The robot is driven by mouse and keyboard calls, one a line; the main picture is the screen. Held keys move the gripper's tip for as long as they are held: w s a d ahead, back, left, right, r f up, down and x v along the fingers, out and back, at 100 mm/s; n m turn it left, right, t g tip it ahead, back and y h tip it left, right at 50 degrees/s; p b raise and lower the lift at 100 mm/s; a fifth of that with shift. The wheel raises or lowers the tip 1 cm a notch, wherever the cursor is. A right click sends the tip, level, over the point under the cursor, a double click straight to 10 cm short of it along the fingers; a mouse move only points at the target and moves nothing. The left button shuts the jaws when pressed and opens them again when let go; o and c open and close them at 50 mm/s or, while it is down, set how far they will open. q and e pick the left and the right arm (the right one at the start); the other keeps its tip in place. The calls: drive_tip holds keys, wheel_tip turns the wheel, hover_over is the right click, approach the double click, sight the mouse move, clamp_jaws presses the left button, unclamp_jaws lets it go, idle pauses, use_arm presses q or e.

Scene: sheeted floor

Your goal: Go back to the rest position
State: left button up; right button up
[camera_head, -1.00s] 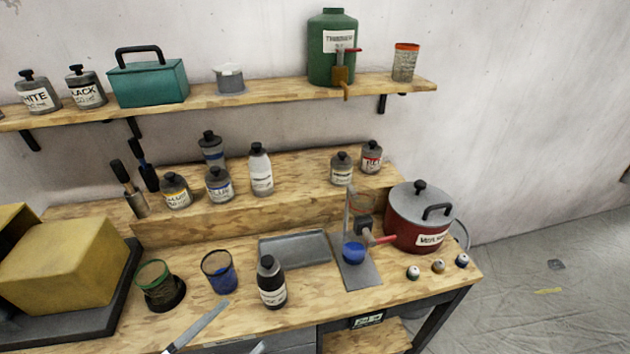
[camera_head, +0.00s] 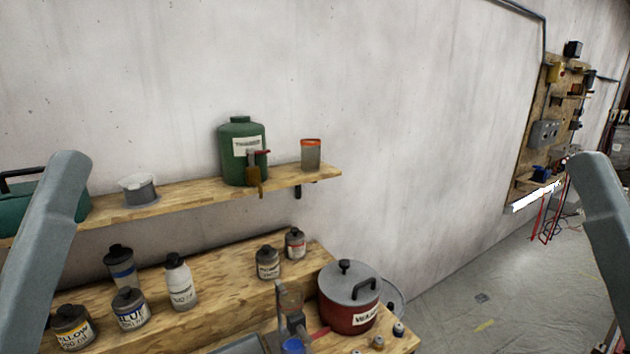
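My two grey arm links stand at the left and right edges of the head view, both rising from the bottom. Neither gripper shows, so I cannot see whether they hold anything. The wooden workbench (camera_head: 400,344) lies low in the view, with a raised wooden step (camera_head: 225,268) behind it. The red pot (camera_head: 349,317) with a grey lid stands at the bench's right end.
Several labelled bottles, including a white one (camera_head: 181,288), stand on the step. Open floor (camera_head: 470,290) lies right, before a tool board (camera_head: 552,115).

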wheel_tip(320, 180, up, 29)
drive_tip(key=p, duration=2.6)
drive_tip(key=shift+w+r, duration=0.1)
